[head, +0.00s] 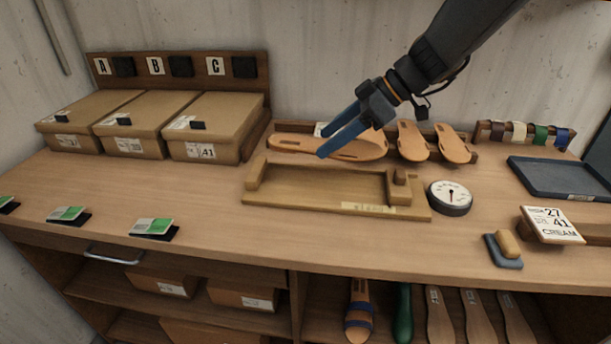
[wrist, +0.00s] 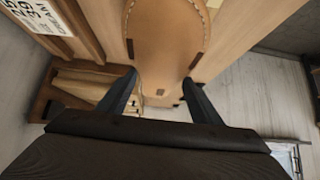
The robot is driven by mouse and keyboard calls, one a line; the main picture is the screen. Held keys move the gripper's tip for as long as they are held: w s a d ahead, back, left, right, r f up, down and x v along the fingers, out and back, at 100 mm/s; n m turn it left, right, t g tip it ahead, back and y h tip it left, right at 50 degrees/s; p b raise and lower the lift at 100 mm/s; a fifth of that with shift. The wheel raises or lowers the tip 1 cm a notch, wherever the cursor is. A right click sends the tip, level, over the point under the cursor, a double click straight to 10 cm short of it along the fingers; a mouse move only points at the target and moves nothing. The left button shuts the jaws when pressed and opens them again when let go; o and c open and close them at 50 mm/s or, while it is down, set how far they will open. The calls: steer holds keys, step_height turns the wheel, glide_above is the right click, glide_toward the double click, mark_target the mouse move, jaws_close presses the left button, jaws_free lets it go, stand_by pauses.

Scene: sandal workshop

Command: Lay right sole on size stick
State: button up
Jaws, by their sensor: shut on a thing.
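My gripper (head: 336,144) is shut on a tan leather sole (head: 365,148), which lies lengthwise across the picture in the head view. The sole appears to be behind and a little above the wooden size stick (head: 300,190), a low board with a block at its left end and a slider at its right. In the wrist view the sole (wrist: 165,35) runs up between the two fingers of my gripper (wrist: 163,85), with stitching along its rim and dark slots. Whether it is the right sole cannot be told from its shape.
Two more soles (head: 412,142) (head: 452,144) lean at the back. A round dial (head: 450,198) stands right of the size stick. An order card (head: 552,224) and a dark blue tray (head: 560,178) are farther right. Boxes (head: 205,128) stand at left.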

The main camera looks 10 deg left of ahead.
mark_target(363, 149)
steer(key=f+p, duration=0.1)
steer(key=f, duration=0.4)
steer(key=f+p, duration=0.1)
steer(key=f, duration=0.3)
steer(key=shift+a+f+p, duration=0.2)
steer(key=shift+f+p, duration=0.2)
steer(key=o, duration=0.9)
steer(key=shift+c, duration=0.2)
steer(key=b+v, duration=0.4)
steer(key=v, duration=0.8)
steer(key=shift+w, duration=0.1)
steer(key=shift+d, duration=0.1)
